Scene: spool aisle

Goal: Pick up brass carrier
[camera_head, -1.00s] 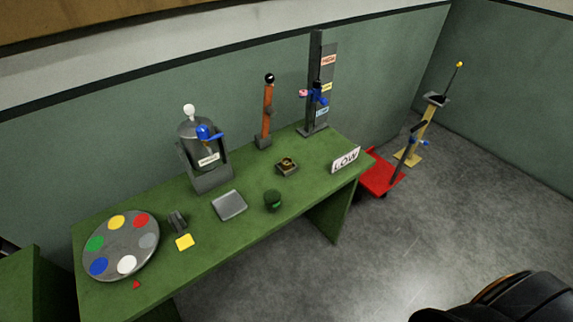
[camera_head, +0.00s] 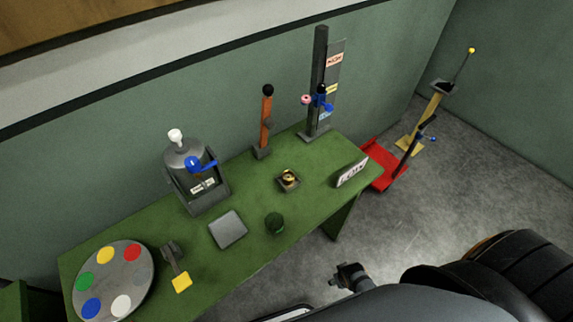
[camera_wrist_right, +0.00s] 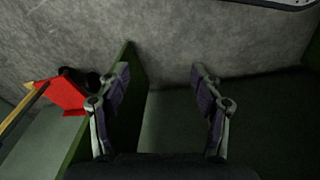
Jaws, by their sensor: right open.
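A small brass-coloured piece (camera_head: 289,176), which looks like the brass carrier, sits in a dark square holder (camera_head: 288,187) on the green table (camera_head: 240,260). My right gripper (camera_head: 350,275) shows at the bottom of the head view, in front of the table and well apart from the brass piece. In the right wrist view my right gripper (camera_wrist_right: 160,75) is open, with nothing between its fingers. The brass piece does not show in that view. My left gripper is not in view.
On the table stand a grey machine with a blue lever (camera_head: 192,180), an orange post (camera_head: 266,120), a tall dark column (camera_head: 319,80), a white sign (camera_head: 352,173), a dark green knob (camera_head: 275,223) and a grey plate (camera_head: 228,230). A red cart (camera_head: 384,165) stands right of the table.

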